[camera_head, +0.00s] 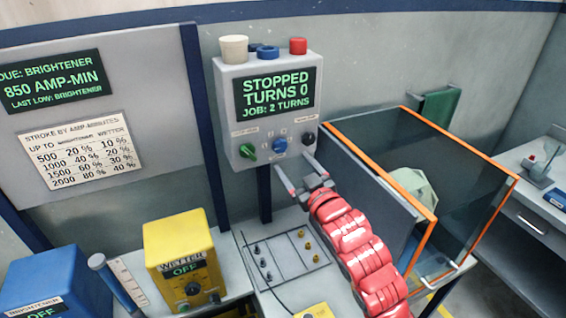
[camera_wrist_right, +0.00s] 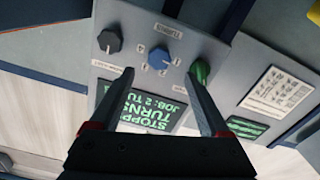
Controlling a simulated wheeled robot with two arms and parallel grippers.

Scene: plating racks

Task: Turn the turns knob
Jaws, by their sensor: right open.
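The grey control box (camera_head: 233,110) has a green-lit screen reading "STOPPED, TURNS 0, JOB: 2 TURNS". Below the screen are a green knob (camera_head: 247,151), a blue knob (camera_head: 279,145) with small marks around it, and a black knob (camera_head: 309,138). The blue middle knob also shows in the right wrist view (camera_wrist_right: 159,58), beyond and between the fingertips. My right gripper (camera_head: 296,172) is open and empty, just below the blue knob and apart from it. It also shows in the right wrist view (camera_wrist_right: 160,76). My left gripper is not in view.
Orange-edged clear panels (camera_head: 470,190) stand right of my right arm. A yellow wetter box (camera_head: 180,240) and a blue brightener box (camera_head: 55,285) stand at the lower left. A plate with several small pegs (camera_head: 285,262) lies below the control box.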

